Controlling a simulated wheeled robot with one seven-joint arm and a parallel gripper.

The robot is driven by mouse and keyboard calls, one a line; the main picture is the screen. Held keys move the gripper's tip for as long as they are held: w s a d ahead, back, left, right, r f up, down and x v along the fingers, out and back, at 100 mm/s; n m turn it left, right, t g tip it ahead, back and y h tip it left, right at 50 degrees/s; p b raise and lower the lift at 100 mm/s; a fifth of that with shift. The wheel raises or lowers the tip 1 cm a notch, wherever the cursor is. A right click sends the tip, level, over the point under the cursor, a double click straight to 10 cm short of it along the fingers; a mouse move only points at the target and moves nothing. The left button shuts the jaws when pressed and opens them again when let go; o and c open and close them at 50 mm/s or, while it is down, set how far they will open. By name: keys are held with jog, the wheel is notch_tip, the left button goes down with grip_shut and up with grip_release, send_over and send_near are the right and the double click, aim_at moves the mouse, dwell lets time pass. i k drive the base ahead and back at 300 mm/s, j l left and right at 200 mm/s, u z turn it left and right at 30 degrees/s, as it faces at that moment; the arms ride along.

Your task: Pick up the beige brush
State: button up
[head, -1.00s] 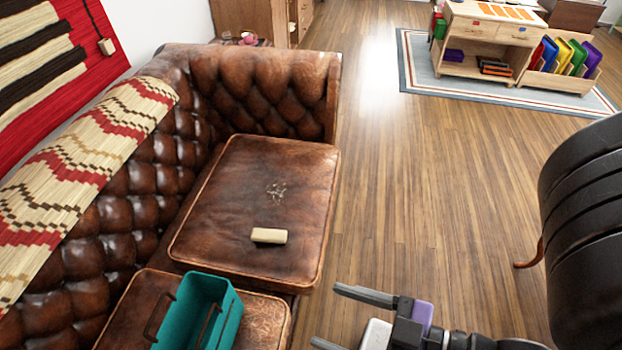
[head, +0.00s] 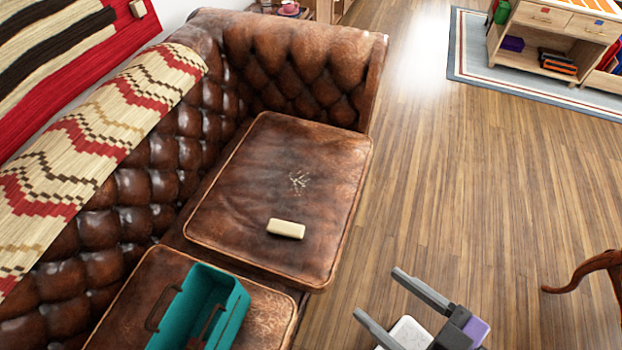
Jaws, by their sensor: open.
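The beige brush (head: 286,229) is a small, pale, block-shaped thing. It lies on the far brown leather seat cushion (head: 262,176) of the sofa, near the cushion's front right part. My gripper (head: 378,292) is in the lower right of the head view, over the wooden floor to the right of the sofa. Its two grey fingers are spread apart with nothing between them. It is apart from the brush, to its right and nearer the bottom of the picture.
A teal open bin (head: 200,310) with handles stands on the near cushion. Pale crumbs (head: 299,182) lie just beyond the brush. The tufted sofa back and arm (head: 300,65) border the cushion. A curved wooden furniture leg (head: 590,272) is at right. The floor between is clear.

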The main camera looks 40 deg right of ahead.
aim_at(286, 229)
jog(key=i+l, duration=0.35)
jog(key=l, duration=0.2)
jog(key=i+l+u, duration=0.1)
jog(key=l, duration=0.25)
jog(key=i+l, duration=0.25)
jog(key=l, duration=0.15)
jog(key=i+l, duration=0.2)
jog(key=l, duration=0.2)
jog(key=l+u, duration=0.1)
jog(key=u, duration=1.75)
jog(key=i+l, duration=0.05)
jog(key=l, duration=0.05)
